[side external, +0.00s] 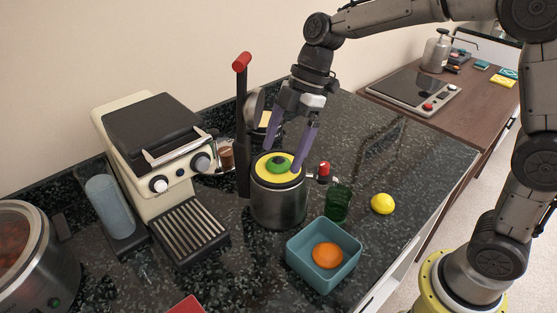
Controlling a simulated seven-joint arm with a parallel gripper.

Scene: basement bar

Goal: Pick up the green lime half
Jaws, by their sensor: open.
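The green lime half (277,167) lies on the yellow round top (262,172) of a silver cylindrical device (279,205), which looks like a juicer. A small darker green bump shows at its middle. My gripper (283,160) points down from above with its two purple fingers apart. One fingertip is at the far left side of the lime half and the other at its right side. I cannot tell whether either finger touches it. Nothing is visibly held.
A black lever with a red end (242,62) rises just left of the device. A red-topped tap (323,170), green glass (338,203), yellow lemon (382,204) and teal bin (308,275) with an orange fruit (327,256) are at right. A cream coffee machine (150,150) stands left.

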